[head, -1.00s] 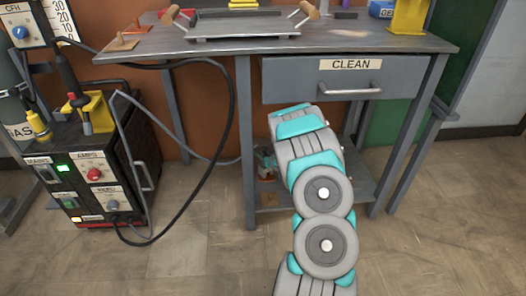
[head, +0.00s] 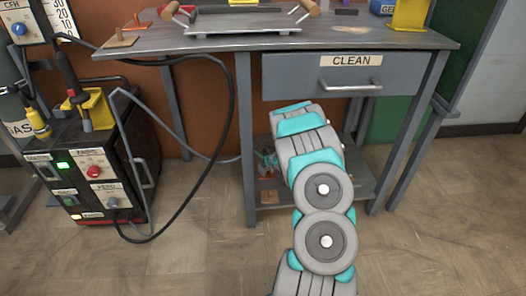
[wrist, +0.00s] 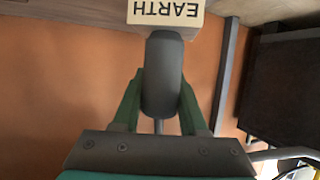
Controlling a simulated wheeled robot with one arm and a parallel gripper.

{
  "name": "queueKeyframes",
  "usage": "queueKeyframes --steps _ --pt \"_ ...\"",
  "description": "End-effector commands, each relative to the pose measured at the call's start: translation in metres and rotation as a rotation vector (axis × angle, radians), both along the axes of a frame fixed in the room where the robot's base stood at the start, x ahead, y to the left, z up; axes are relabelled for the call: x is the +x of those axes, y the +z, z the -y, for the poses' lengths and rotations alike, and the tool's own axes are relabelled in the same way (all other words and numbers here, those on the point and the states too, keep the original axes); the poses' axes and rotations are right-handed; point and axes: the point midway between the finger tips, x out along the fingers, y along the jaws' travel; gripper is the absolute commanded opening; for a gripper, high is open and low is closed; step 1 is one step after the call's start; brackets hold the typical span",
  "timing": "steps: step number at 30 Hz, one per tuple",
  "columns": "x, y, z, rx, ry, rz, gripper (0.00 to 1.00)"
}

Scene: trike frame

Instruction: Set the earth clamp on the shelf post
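In the wrist view my gripper (wrist: 161,85) has its two green fingers closed on the sides of a dark grey rounded handle. The handle leads up to a cream block with an upside-down EARTH label (wrist: 166,12), which I take to be the earth clamp; its jaws are out of view. In the head view my arm hides most of the gripper; a small teal and reddish patch shows left of the arm, under the bench. The low shelf (head: 352,187) runs between the bench legs. I cannot tell which upright is the shelf post.
The bench (head: 200,44) with its CLEAN drawer (head: 345,82) stands above my arm. Its front left leg (head: 246,150) is close by. A welder (head: 100,165) stands at left with cables hanging to the right. A small wooden block (head: 268,196) lies on the shelf. Floor in front is clear.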

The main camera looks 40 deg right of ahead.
Motion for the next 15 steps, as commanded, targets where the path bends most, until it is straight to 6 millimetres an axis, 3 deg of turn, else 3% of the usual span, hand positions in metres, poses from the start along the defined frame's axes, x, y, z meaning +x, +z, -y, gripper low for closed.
queueKeyframes --steps 1,9,15 --pt "0.0002 0.0005 0.0000 0.000 0.000 0.000 0.48" --pt "0.0000 0.0003 0.0001 0.000 0.000 0.000 0.76" --pt "-0.0001 0.0001 0.0000 0.000 0.000 0.000 0.76"
